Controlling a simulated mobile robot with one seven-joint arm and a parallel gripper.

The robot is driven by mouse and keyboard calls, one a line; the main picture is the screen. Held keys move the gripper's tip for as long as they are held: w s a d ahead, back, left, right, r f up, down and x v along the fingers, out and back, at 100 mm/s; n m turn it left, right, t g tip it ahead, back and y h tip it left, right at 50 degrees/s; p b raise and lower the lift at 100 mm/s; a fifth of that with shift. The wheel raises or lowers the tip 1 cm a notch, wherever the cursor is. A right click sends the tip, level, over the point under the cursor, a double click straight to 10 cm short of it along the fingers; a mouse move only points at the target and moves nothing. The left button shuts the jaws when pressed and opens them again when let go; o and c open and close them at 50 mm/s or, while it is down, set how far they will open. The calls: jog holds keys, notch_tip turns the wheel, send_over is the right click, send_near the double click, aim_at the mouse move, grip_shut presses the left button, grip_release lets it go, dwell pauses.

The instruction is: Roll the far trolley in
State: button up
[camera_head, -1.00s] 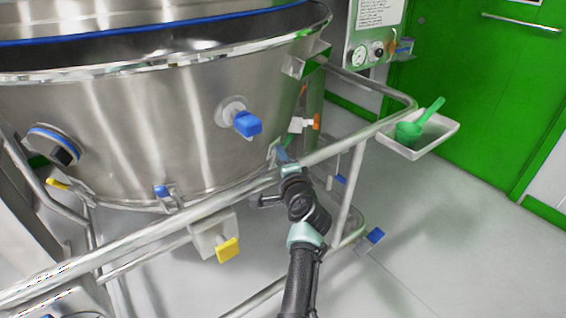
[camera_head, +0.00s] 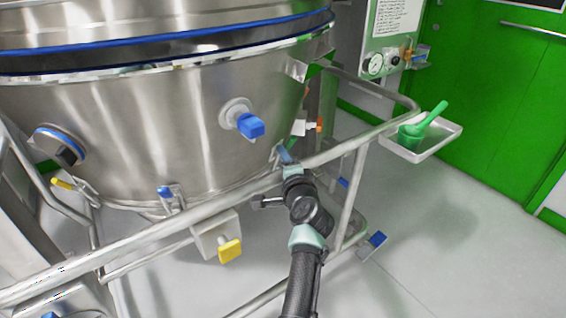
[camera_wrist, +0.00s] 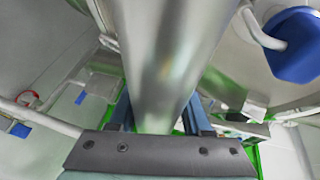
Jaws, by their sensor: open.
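The trolley's tubular steel push rail (camera_head: 210,230) runs across the head view and bends back at the right. Its frame carries a large steel bowl (camera_head: 160,140) with a blue-handled port (camera_head: 248,122). My gripper (camera_head: 284,158) is at the rail, near its middle. In the wrist view, my gripper's two blue-grey fingers (camera_wrist: 158,115) stand open on either side of the thick rail tube (camera_wrist: 165,60). Whether the finger pads touch the tube I cannot tell.
A fixed steel vessel with a blue seal band (camera_head: 160,52) is above the bowl. A white tray (camera_head: 440,145) with a green scoop (camera_head: 425,125) hangs at the rail's right end. A gauge panel (camera_head: 385,55) and green door (camera_head: 500,110) stand behind. Floor at right is clear.

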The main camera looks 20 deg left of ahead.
jog(key=shift+o, duration=1.2)
jog(key=shift+r, duration=0.3)
jog(key=shift+o, duration=0.3)
jog(key=shift+f, duration=0.15)
jog(key=shift+d, duration=0.1)
jog(key=p+v, duration=0.5)
jog(key=v, duration=0.8)
jog(key=shift+p, duration=0.4)
